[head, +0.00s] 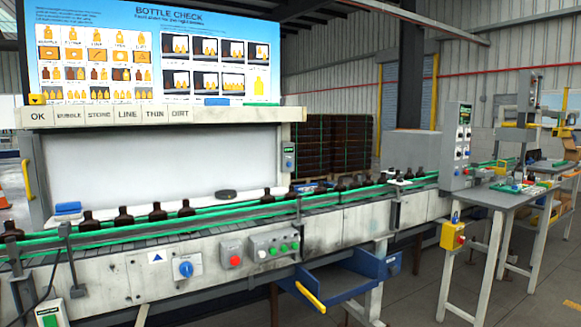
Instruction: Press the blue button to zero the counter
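A small grey box with a green display (289,150) is fixed to the right post of the white inspection booth, above the conveyor. A small round control (290,164) sits below its display; it is too small to read and its colour is unclear. A larger round blue control (185,269) is on a light plate on the conveyor's front panel; I cannot tell whether it is a button or a knob. Neither of my grippers is in view.
Amber bottles (156,212) stand along the conveyor (110,234) between green rails. A red button (235,261) and a grey box with green buttons (273,246) are on its front. A blue chute (340,285) with a yellow handle juts out below. Floor shows at lower right.

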